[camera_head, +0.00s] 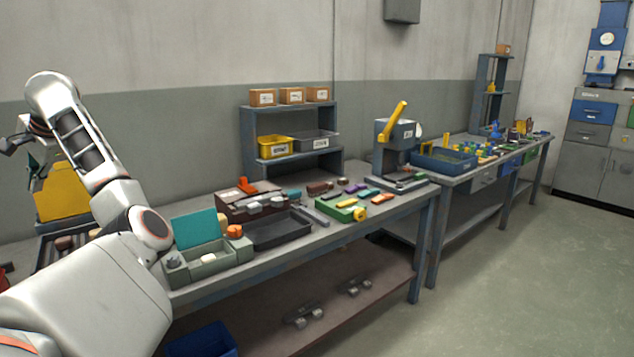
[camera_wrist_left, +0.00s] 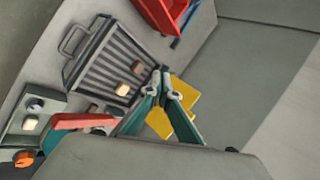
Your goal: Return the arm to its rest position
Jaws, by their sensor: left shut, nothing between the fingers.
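My left arm comes in from the left of the head view, raised and bent at the elbow. My left gripper (camera_head: 32,163) is at the far left, partly hidden, near a yellow object (camera_head: 63,190). In the left wrist view the gripper's teal fingers (camera_wrist_left: 165,82) meet at their tips with nothing between them. The yellow object (camera_wrist_left: 178,105) shows behind the fingers there. My right gripper is in neither view.
A grey box (camera_head: 212,264) with a raised teal lid (camera_head: 197,229) stands close to my left arm on the workbench. A dark empty tray (camera_head: 278,233) lies beside it. A shelf (camera_head: 334,128) and a press (camera_head: 382,150) stand farther back. A red bin (camera_wrist_left: 165,12) shows in the wrist view.

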